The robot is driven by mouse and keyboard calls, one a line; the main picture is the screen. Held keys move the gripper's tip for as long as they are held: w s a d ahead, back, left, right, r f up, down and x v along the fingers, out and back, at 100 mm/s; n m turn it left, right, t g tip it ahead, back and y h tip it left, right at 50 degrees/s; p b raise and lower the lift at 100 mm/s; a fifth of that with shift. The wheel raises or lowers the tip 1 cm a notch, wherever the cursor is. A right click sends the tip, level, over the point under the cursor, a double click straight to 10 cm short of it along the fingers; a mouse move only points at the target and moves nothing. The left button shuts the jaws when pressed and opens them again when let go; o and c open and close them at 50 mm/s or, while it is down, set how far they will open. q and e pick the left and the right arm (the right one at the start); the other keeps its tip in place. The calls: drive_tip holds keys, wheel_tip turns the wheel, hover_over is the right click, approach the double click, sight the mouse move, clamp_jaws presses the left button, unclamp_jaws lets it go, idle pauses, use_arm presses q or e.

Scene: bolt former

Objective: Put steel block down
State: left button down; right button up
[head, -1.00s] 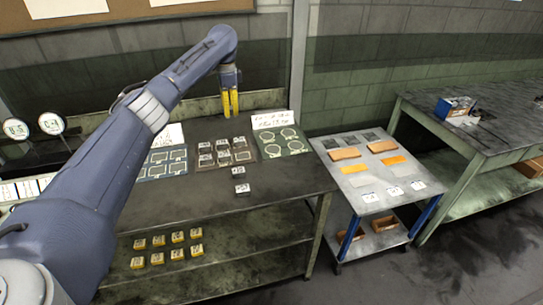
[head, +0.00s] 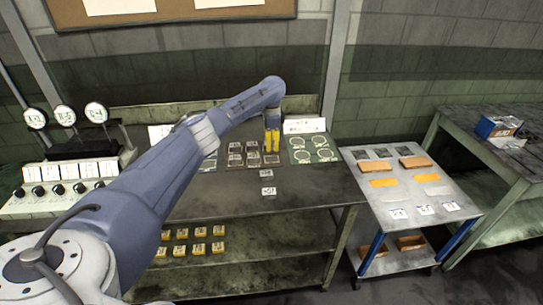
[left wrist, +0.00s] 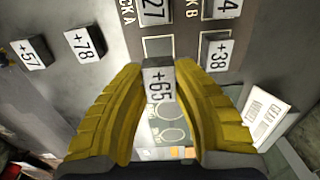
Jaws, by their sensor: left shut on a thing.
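My left gripper (head: 271,141) has yellow fingers and is over the right end of the dark block rack (head: 226,165) on the workbench. In the left wrist view its fingers (left wrist: 158,95) are shut on a grey steel block (left wrist: 158,78) labelled +65. An empty outlined slot (left wrist: 158,46) shows just beyond the held block. Block 27 (left wrist: 154,12) and block +38 (left wrist: 217,52) sit on the rack near it. Loose blocks +78 (left wrist: 84,44) and +57 (left wrist: 32,52) lie on the bench. I cannot tell whether the held block touches the rack.
A green board with ring outlines (head: 313,150) and a white sign (head: 304,125) stand right of the rack. A side cart (head: 408,190) holds coloured bars. Gauges (head: 66,116) stand at left. Yellow blocks (head: 200,232) sit on the lower shelf. The bench front is mostly clear.

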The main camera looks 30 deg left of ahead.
sight(271, 159)
use_arm(q)
drive_tip(key=shift+f, duration=2.8)
drive_tip(key=shift+f, duration=0.1)
drive_tip(key=c, duration=1.2)
unclamp_jaws()
wheel_tip(271, 159, up, 12)
drive_tip(key=shift+r, duration=0.1)
drive_tip(key=shift+d, duration=0.1)
